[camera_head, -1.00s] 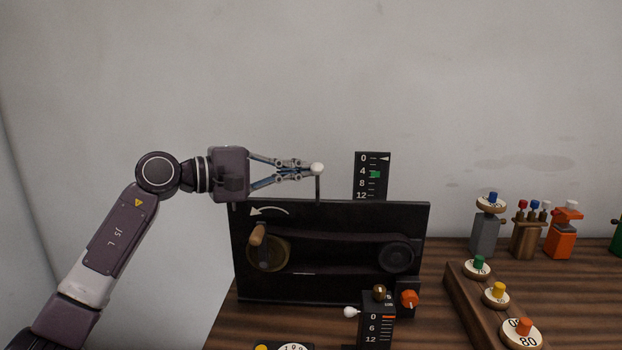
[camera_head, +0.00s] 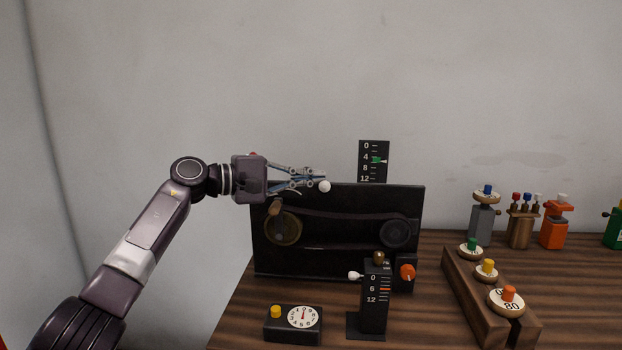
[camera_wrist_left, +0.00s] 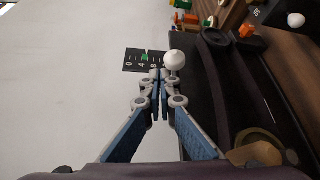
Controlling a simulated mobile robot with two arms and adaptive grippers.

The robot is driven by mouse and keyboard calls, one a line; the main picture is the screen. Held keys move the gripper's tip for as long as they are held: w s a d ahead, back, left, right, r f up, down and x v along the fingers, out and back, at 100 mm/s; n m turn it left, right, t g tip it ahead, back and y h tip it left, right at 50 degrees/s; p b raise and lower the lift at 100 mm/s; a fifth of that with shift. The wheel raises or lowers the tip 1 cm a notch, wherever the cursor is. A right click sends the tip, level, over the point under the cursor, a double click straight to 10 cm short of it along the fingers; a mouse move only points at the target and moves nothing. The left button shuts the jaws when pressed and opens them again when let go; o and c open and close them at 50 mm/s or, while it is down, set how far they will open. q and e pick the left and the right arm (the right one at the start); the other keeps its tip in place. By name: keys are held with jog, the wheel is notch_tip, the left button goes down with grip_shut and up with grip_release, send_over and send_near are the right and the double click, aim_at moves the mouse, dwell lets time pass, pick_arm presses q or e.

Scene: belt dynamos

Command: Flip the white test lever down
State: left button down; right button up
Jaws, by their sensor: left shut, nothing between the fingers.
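A white ball knob (camera_head: 324,186) sits level with the top edge of the black panel (camera_head: 340,262). Its stem does not show in the head view. A second white knob (camera_head: 354,276) sticks out left from the small black gauge box (camera_head: 374,315). I cannot tell from its look which one is the test lever. My left gripper (camera_head: 322,177) is shut and empty, with its tips just above and beside the ball. In the left wrist view the ball (camera_wrist_left: 175,61) is just right of the shut fingertips (camera_wrist_left: 158,76). My right gripper is not in view.
A black scale (camera_head: 374,148) stands behind the panel, its white pointer level with the green mark. A crank (camera_head: 278,220) and a belt are on the panel's front. A dial box (camera_head: 292,325) is at front left. A wooden block with knobs (camera_head: 478,297) stands at right.

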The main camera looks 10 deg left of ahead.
pick_arm(q)
jog(key=v, duration=1.2)
jog(key=shift+s, duration=0.25)
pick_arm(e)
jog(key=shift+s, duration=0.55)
pick_arm(q)
jog(key=shift+a+f, duration=0.1)
